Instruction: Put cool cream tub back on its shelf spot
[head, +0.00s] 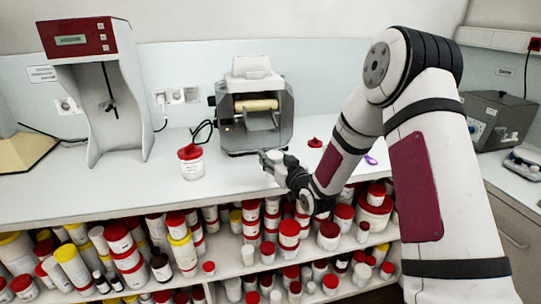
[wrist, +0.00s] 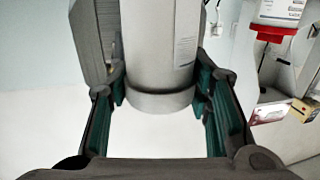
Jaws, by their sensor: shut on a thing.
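My gripper (head: 277,166) is over the front part of the worktop, in front of the mill. Its fingers (wrist: 160,95) are shut around a pale grey-white cylindrical tub (wrist: 150,60) with a grey band at one end. In the head view only a light part of the tub shows between the fingers. Its label is not readable, and I cannot tell if its base touches the worktop. The shelves (head: 335,246) below the worktop are crowded with red-, white- and yellow-lidded tubs. I cannot tell which spot belongs to this tub.
A red-lidded white jar (head: 192,165) stands left of my gripper; it also shows upside down in the wrist view (wrist: 277,15). The grey mill (head: 253,110) stands behind. A small red object (head: 315,143) lies to the right. The worktop (head: 120,190) is clear at the front left.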

